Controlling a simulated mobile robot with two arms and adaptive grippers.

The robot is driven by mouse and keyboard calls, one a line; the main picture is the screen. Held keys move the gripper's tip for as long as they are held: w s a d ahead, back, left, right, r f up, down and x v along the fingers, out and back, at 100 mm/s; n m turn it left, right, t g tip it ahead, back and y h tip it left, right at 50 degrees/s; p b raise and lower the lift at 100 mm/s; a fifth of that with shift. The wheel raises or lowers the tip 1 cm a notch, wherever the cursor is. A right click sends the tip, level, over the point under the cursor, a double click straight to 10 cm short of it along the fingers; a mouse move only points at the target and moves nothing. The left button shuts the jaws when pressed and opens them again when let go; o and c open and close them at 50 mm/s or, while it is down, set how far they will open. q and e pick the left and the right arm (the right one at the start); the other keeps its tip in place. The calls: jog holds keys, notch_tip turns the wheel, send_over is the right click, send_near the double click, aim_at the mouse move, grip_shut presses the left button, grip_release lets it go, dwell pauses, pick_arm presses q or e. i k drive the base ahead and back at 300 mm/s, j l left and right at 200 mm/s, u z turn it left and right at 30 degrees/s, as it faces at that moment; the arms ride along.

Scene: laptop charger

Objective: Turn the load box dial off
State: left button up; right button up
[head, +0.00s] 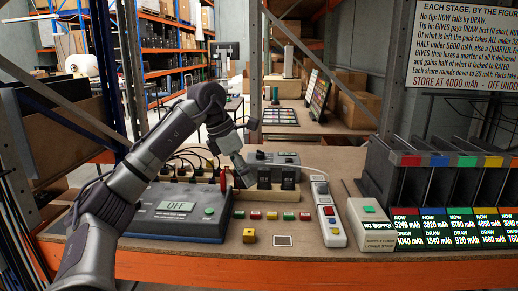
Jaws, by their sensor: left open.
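A dark grey box with a pale display reading OFF (176,207) and a green button stands at the left of the workbench; I take it to be the load box. My left arm crosses in front of its left side, and I cannot make out a dial on it. My left gripper (246,178) is open. It points down beside the dark blocks in the beige holder, at the right of the box's back edge. I cannot tell whether it touches anything. A grey unit with small knobs (274,159) stands just behind it. My right gripper is not in view.
A white power strip (328,212) and a pale box marked NO SUPPLY (369,221) stand to the right. Dark bins with coloured labels (435,180) fill the right end. Black cables run behind the load box.

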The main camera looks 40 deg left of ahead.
aim_at(260, 154)
jog(key=i+j, duration=0.35)
jog(key=j, duration=0.15)
jog(key=i+j, duration=0.35)
jog(key=j, duration=0.2)
jog(key=i+j, duration=0.35)
jog(key=j, duration=0.15)
